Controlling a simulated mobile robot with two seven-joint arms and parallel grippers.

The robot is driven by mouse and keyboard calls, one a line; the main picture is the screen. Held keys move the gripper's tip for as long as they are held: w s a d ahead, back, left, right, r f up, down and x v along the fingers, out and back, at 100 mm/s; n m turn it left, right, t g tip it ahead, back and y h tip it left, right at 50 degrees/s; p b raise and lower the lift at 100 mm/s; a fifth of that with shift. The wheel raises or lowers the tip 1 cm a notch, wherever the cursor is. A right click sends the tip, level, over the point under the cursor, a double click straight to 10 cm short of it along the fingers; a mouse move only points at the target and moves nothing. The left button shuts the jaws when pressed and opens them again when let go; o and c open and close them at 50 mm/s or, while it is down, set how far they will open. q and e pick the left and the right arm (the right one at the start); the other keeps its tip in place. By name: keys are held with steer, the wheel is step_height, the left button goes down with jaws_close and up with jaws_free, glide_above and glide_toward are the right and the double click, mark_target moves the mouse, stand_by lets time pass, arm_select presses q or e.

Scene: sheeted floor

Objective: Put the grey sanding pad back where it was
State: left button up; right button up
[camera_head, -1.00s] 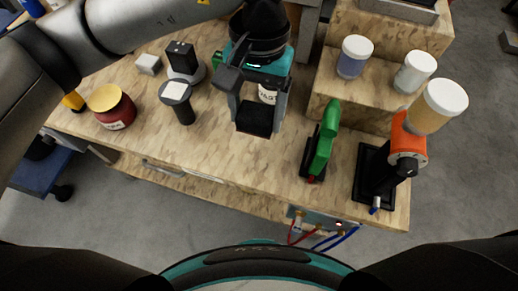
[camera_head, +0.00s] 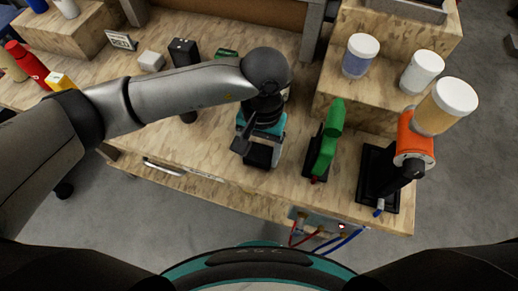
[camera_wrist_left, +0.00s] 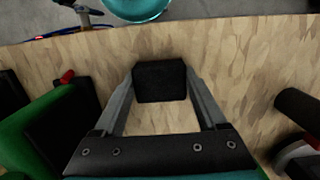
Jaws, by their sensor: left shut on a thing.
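My left gripper (camera_head: 258,152) is shut on a dark, nearly black pad (camera_head: 257,155), which I take to be the grey sanding pad. It is over the wooden bench top (camera_head: 225,170), left of the green-handled tool. In the left wrist view the pad (camera_wrist_left: 160,81) sits between the two fingertips, with bare wood around it. I cannot tell whether it touches the bench. A small light grey block (camera_head: 151,61) lies farther back on the bench. My right gripper is not in view.
A green-handled tool (camera_head: 326,143) stands right of the gripper, and an orange tool on a black base (camera_head: 378,180) stands farther right. Jars (camera_head: 360,56) stand on a wooden step at the back right. My left arm covers part of the bench. Bare wood lies in front of the pad.

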mark_target(261, 147)
arm_select(q)
steer(key=shift+f, duration=0.1)
steer(key=o, duration=1.2)
steer(key=shift+o, duration=0.2)
step_height(261, 147, up, 12)
steer(key=w, duration=0.1)
steer(key=shift+w+d, duration=0.2)
